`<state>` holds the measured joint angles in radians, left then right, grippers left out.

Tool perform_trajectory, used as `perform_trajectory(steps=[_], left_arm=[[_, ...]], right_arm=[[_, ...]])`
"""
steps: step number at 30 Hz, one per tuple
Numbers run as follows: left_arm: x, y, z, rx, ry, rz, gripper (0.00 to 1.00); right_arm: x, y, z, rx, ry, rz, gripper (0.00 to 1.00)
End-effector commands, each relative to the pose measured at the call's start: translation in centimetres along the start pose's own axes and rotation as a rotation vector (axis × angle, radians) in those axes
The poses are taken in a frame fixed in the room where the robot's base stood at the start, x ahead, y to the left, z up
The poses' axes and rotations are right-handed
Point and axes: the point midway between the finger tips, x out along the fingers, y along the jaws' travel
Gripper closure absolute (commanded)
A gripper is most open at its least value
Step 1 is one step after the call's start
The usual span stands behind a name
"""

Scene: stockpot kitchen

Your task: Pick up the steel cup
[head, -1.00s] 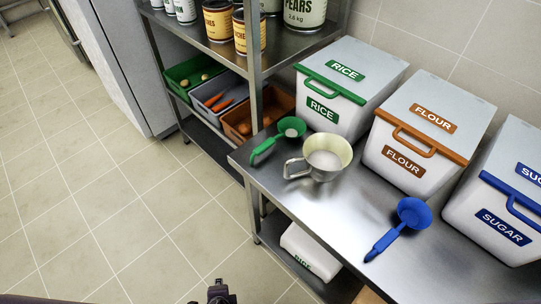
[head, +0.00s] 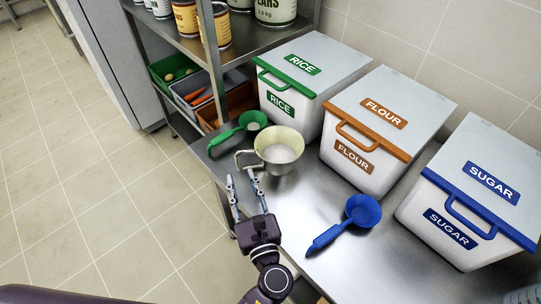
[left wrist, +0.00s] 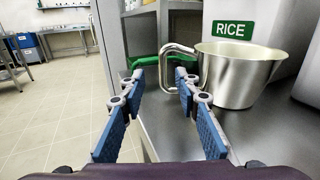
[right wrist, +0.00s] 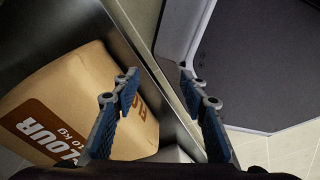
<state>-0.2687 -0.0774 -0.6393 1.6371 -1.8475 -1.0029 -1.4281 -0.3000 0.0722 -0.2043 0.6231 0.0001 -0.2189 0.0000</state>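The steel cup (head: 279,152) stands upright on the steel counter near its left edge, with pale contents in it and its handle turned to the left. It also shows in the left wrist view (left wrist: 236,78), with the handle just ahead of the fingers. My left gripper (head: 240,176) is open and empty, just in front of the handle and apart from it. In the left wrist view its two fingers (left wrist: 156,76) stand on either side of a gap facing the handle. My right gripper (right wrist: 156,72) is open and empty, low down near a brown flour bag (right wrist: 82,100).
A green scoop (head: 240,132) lies behind the cup. A blue scoop (head: 346,223) lies to its right. Rice (head: 306,85), flour (head: 378,127) and sugar (head: 474,192) bins line the wall. A shelf rack (head: 184,45) with cans and crates stands behind left.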

Motion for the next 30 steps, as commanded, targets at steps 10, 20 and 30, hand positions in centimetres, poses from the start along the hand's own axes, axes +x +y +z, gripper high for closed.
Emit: perform_trajectory(steps=[10, 20, 30], left_arm=[[3.5, -0.6, 0.2, 0.028, -0.012, -0.015, 0.7], [7.5, -0.6, -0.1, 0.026, -0.01, -0.015, 0.7], [7.6, -0.6, -0.2, 0.025, -0.009, -0.015, 0.82]], right_arm=[[-0.8, 1.3, 0.3, 0.002, -0.006, 0.015, 0.6], [-1.6, 1.2, 0.2, 0.001, -0.007, 0.014, 0.6], [-1.5, 0.3, 0.1, 0.001, -0.005, 0.003, 0.6]])
